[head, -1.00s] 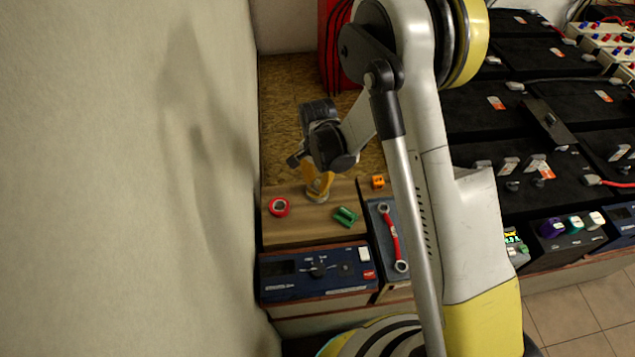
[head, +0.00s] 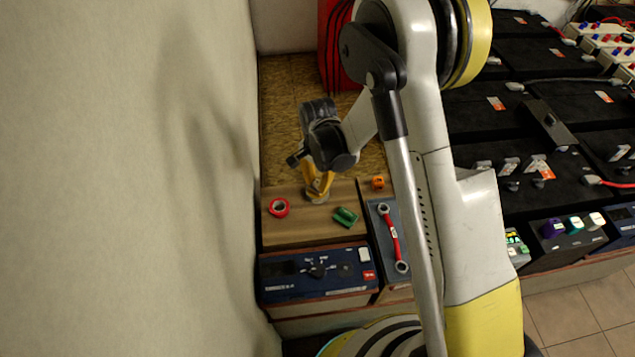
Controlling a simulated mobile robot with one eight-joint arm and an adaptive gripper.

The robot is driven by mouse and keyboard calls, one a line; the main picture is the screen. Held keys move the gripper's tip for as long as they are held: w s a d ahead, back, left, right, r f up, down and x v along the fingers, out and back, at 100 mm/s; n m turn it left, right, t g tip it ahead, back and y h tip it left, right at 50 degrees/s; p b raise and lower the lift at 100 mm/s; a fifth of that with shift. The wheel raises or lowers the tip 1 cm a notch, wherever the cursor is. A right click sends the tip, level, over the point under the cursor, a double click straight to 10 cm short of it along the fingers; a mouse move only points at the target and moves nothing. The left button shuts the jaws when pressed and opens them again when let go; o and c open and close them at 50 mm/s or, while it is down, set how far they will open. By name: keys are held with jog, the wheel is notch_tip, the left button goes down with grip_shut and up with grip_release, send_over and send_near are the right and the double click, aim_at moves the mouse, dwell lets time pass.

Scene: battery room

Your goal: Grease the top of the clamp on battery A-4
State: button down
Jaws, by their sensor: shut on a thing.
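My gripper (head: 318,188), with yellow fingers, points down over the wooden board (head: 280,232) at left. Its fingers are shut on a small greyish round item (head: 316,199) that stands at the board's back part. The fingers hide most of this item, so I cannot tell whether it is a grease pot or a brush holder. Black batteries (head: 490,109) fill the right side, with clamps and orange-and-white tags on top. The battery labels are too small to read, so I cannot tell which is A-4.
On the board lie a red tape roll (head: 279,207) and a green item (head: 345,217). An orange item (head: 378,182) and a red-handled wrench (head: 390,238) are to the right. A blue instrument (head: 316,270) stands in front. The wall (head: 130,180) is close at left.

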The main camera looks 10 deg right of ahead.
aim_at(318, 182)
jog(key=shift+r+p, duration=1.8)
jog(key=shift+r, duration=1.55)
jog(key=s+d+r+n, duration=0.5)
jog(key=d+r+n, duration=0.4)
jog(key=d, duration=0.2)
jog(key=shift+s, duration=0.3)
jog(key=shift+d, duration=0.1)
